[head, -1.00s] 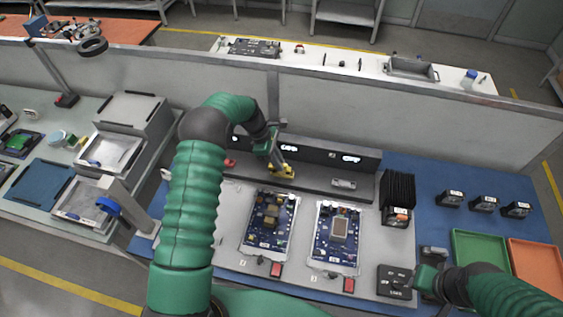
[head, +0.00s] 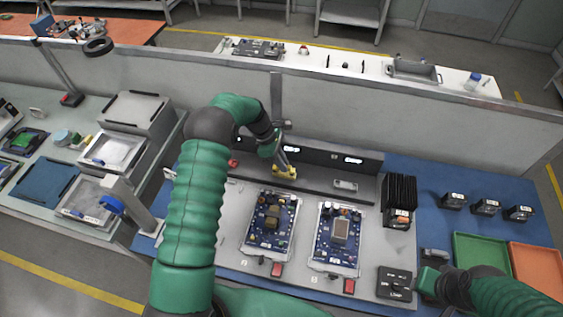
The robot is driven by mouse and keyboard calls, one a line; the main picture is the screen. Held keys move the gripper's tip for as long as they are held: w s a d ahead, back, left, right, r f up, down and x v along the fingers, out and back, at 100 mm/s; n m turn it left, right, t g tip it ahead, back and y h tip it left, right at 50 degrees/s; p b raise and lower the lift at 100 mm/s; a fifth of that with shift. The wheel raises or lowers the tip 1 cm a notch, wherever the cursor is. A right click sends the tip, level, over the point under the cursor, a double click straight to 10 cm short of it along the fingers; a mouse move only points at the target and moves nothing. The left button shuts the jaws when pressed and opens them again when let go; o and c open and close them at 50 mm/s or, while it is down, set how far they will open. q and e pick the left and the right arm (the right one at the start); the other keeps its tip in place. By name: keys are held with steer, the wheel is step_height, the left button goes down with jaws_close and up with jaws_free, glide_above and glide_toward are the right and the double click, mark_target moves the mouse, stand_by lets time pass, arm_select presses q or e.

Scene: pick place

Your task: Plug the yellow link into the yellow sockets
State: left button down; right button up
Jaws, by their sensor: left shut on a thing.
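My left gripper (head: 284,169) is shut on the yellow link (head: 286,173), a small yellow piece. It is at the grey ledge in front of the black panel (head: 318,156), behind the circuit boards. Whether the link touches the ledge is too small to tell. I cannot make out separate yellow sockets; the gripper and link may cover them. My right gripper (head: 425,284) is at the front right beside a black box with labels (head: 396,283); its fingers are too small to read.
Two blue circuit boards, left (head: 270,226) and right (head: 338,240), lie on the grey plate. A black finned block (head: 399,195) stands to their right. A green tray (head: 481,252) and an orange tray (head: 536,262) are at the right. Several black modules (head: 486,207) stand behind them.

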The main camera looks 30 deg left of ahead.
arm_select(q)
steer(key=shift+d, duration=0.1)
steer(key=shift+f, duration=0.7)
stand_by(0.9)
steer(key=c, duration=0.7)
jaws_free()
steer(key=shift+r, duration=0.1)
steer(key=shift+r+p, duration=2.55)
steer(key=shift+r, duration=0.95)
